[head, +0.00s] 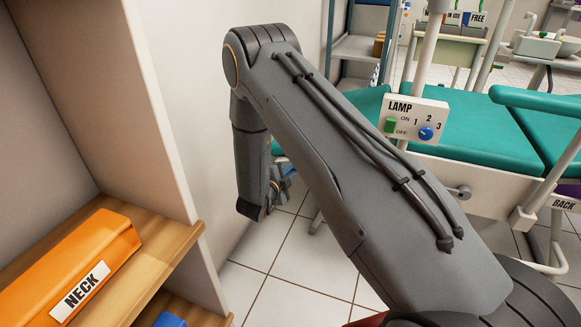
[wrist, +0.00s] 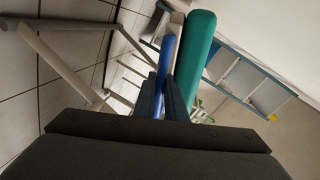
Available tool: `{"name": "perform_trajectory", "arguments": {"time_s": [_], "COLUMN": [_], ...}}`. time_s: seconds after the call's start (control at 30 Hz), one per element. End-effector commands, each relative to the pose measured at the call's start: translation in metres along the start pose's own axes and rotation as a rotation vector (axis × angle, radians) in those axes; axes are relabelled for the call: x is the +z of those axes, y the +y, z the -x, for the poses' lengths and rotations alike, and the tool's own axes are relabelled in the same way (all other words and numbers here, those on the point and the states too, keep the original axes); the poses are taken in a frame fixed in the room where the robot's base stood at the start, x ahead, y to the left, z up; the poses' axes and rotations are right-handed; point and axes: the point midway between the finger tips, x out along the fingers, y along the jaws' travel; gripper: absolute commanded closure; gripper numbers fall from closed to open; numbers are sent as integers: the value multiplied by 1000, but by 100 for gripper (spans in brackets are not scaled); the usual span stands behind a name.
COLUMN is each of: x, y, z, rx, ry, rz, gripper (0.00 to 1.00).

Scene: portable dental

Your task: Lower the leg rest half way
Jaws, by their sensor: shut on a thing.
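In the wrist view a long blue handle (wrist: 166,55) runs between the two dark fingers of my gripper (wrist: 162,88), which is shut on it. A teal padded cushion (wrist: 197,46), which looks like the leg rest, lies just right of the handle. In the head view my gripper (head: 281,186) is low beyond my arm, with a bit of blue at its tip. A small teal edge (head: 277,148) shows there, and my arm hides most of the leg rest. The tilt of the leg rest cannot be told.
The teal chair seat (head: 480,140) is at the right. A LAMP switch panel (head: 414,118) stands in front of it. A lever labelled BACK (head: 565,203) is at the far right. An orange NECK box (head: 85,265) sits on a wooden shelf at left. A white wall is close left of my arm.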

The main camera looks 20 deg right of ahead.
Motion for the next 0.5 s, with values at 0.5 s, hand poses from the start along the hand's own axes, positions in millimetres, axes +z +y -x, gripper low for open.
{"name": "perform_trajectory", "arguments": {"time_s": [0.5], "x": [0], "y": [-1], "z": [3], "rx": [-1], "ry": [-1], "rz": [-1], "gripper": [70]}}
